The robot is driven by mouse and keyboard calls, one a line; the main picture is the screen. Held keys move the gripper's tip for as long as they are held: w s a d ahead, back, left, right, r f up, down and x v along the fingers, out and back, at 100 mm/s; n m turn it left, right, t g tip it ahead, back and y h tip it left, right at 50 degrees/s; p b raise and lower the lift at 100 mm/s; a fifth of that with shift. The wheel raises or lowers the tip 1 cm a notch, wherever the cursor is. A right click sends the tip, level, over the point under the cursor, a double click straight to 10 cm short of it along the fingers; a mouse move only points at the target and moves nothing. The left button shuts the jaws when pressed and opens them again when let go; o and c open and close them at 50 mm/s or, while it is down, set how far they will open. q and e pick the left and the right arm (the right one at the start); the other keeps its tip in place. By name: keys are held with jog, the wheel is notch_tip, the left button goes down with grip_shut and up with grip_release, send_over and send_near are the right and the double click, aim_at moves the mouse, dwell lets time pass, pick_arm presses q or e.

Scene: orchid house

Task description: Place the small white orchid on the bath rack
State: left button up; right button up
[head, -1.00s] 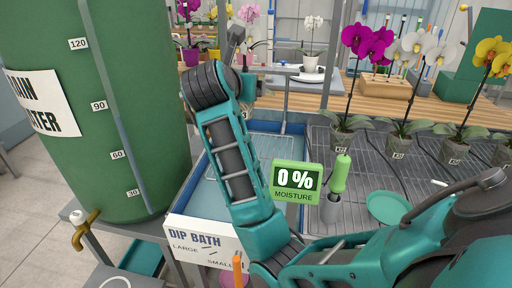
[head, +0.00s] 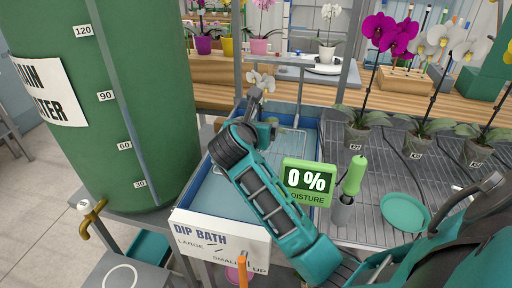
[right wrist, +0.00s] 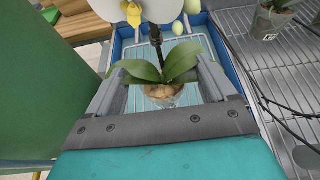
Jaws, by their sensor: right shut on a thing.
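The small white orchid (head: 262,82) shows its pale flowers above my right gripper in the head view. In the right wrist view its clear pot (right wrist: 163,92), with bark and green leaves, sits between the fingers of my right gripper (right wrist: 160,84), which is shut on it. In the head view the right gripper (head: 267,126) is over the far part of the blue dip bath (head: 186,188). The bath rack (head: 289,142), a pale wire grid, lies in the bath, partly hidden by my arm. It also shows behind the pot in the right wrist view (right wrist: 195,47).
A green rain tank (head: 110,130) stands left of the bath. A green moisture display (head: 307,182) and green-handled probe (head: 354,175) are right of it. Potted orchids (head: 357,135) stand on the wire bench at right. A wooden shelf (head: 215,70) with more orchids runs behind.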

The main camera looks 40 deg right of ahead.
jog(key=shift+f, duration=3.15)
jog(key=shift+f, duration=0.2)
jog(key=o, duration=1.1)
